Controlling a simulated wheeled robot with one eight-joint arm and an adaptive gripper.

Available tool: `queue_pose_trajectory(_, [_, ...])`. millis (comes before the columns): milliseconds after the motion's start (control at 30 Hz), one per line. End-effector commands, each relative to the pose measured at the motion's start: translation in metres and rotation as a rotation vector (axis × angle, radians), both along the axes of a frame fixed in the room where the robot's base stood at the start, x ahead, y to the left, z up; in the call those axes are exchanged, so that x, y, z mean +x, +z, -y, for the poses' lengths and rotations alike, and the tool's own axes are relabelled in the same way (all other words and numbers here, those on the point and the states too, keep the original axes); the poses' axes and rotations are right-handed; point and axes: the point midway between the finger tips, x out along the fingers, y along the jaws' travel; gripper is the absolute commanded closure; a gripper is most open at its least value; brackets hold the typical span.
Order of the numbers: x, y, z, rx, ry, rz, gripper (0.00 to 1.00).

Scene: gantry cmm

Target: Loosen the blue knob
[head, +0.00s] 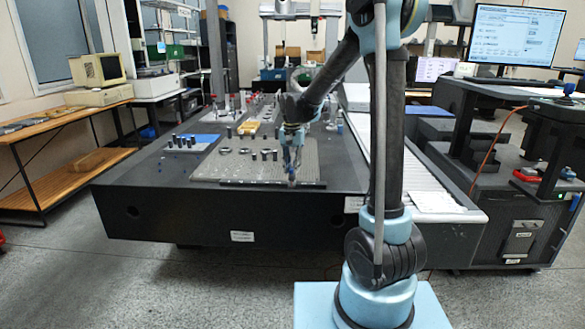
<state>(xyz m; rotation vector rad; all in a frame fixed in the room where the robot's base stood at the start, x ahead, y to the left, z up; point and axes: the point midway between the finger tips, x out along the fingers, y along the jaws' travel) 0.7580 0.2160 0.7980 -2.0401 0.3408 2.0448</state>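My gripper (291,178) points down over the front edge of a grey perforated fixture plate (235,172) on the black table. Its fingers are small in this view, and I cannot tell whether they are open, shut or holding something. I cannot make out a blue knob at the fingertips; one there could be hidden by the gripper. A small blue item (340,127) shows on the table to the right of my forearm, and a small blue top (569,88) shows on the right-hand cart. Neither is clear enough to identify as the knob.
The black table (130,185) carries several dark cylinders, rings and a blue plate (190,144). A white ribbed bellows strip (385,165) runs along its right side. A dark cart (510,190) with an orange cable stands at right. The floor in front is clear.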

Motion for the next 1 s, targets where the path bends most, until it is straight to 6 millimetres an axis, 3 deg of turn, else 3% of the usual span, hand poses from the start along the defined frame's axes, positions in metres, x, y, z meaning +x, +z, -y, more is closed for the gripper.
queue_pose_trajectory(267, [0.0019, 0.0006, 0.0001, -0.001, 0.05, 0.003, 1.0])
queue_pose_trajectory(700, [0.0029, 0.0009, -0.0001, -0.001, 0.413, 0.005, 1.0])
queue_pose_trajectory(1000, [0.0035, 0.0011, -0.0001, -0.001, 0.489, 0.006, 1.0])
